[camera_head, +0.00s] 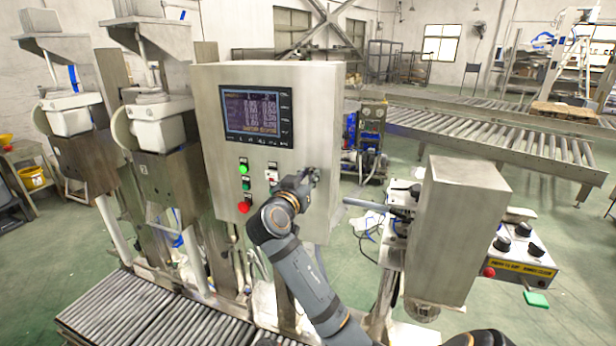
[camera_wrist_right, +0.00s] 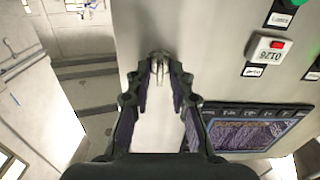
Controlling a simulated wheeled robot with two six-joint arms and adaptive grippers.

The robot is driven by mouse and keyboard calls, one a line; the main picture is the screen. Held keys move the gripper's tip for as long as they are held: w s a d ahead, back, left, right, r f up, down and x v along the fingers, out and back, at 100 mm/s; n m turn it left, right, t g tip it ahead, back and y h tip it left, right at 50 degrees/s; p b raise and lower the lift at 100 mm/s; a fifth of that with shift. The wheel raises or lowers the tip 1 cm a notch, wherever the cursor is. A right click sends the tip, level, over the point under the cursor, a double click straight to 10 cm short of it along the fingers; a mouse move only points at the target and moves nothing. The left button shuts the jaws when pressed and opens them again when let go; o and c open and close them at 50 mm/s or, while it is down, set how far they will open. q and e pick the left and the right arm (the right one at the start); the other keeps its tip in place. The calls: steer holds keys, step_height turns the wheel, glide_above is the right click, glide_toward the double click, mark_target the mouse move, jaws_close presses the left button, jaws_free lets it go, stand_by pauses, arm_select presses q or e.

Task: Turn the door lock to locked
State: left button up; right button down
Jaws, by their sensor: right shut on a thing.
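The grey control cabinet (camera_head: 268,82) stands in the middle of the head view, its front door facing me. The door lock (camera_wrist_right: 160,58) is a small silvery metal knob near the door's edge in the right wrist view. My right gripper (camera_head: 308,179) is at the right side of the cabinet front in the head view. In the wrist view its two dark fingers (camera_wrist_right: 162,75) converge on the lock, one on each side. The gripper hides the lock in the head view, and its exact turn angle is hard to tell. My left gripper is not in view.
The door carries a screen (camera_head: 257,112), a green button (camera_head: 243,169) and a red button (camera_head: 243,207). A metal box (camera_head: 459,222) stands right of the cabinet, with a knob panel (camera_head: 520,256) beside it. Roller conveyors (camera_head: 470,133) run behind; rollers (camera_head: 150,315) lie at lower left.

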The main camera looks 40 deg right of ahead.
steer(key=shift+n, duration=0.3)
steer(key=n+p, duration=0.1)
steer(key=n, duration=0.3)
steer(key=shift+w+r, duration=0.1)
steer(key=n+p, duration=0.3)
steer(key=n, duration=0.3)
steer(key=n+p, duration=0.4)
steer(key=n, duration=0.2)
steer(key=shift+w+a+f+n, duration=0.1)
steer(key=shift+w+f+n, duration=0.1)
steer(key=shift+n, duration=0.2)
steer(key=shift+p, duration=0.35)
steer(key=c, duration=1.5)
jaws_free()
steer(key=shift+c, duration=0.2)
steer(key=shift+o, duration=0.2)
steer(key=shift+f, duration=0.1)
